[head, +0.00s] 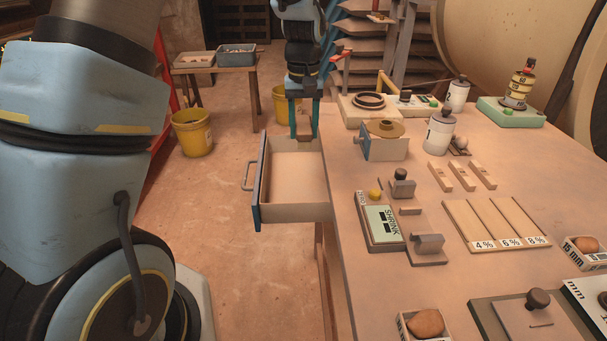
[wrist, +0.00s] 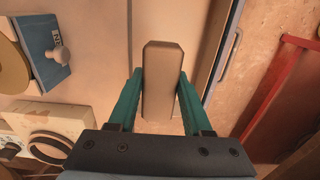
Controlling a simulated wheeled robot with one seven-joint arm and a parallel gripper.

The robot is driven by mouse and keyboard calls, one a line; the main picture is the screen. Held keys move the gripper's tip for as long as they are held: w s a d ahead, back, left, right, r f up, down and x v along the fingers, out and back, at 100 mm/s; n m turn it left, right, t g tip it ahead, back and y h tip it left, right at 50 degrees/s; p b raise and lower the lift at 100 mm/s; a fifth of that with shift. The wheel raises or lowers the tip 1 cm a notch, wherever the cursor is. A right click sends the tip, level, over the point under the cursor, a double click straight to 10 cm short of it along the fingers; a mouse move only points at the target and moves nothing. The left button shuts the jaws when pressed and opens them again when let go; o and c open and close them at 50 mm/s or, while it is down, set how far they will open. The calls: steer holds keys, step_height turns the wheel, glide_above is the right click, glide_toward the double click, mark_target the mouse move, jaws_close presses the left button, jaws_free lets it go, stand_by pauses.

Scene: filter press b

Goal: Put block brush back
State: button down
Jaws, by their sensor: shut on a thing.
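The block brush (wrist: 161,82) is a long grey-brown block, seen from above in the wrist view. My gripper (wrist: 158,88) is shut on it, with one teal finger on each side. In the head view my gripper (head: 303,128) points down near the far end of the open drawer (head: 296,212). The fingers hide most of the brush there. The drawer has a blue front and a pale, bare floor. I cannot tell how high the brush is above the drawer floor.
The workbench (head: 345,215) is right of the drawer. A blue-fronted box (head: 385,149) with a round brown top stands on it near my gripper. The drawer handle (head: 249,176) sticks out left. A yellow bucket (head: 192,131) stands on the floor beyond.

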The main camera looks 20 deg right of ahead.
mark_target(304, 182)
step_height(304, 182, down, 13)
steer(key=shift+r+p, duration=0.1)
steer(key=shift+p, duration=0.45)
steer(key=c, duration=0.6)
jaws_free()
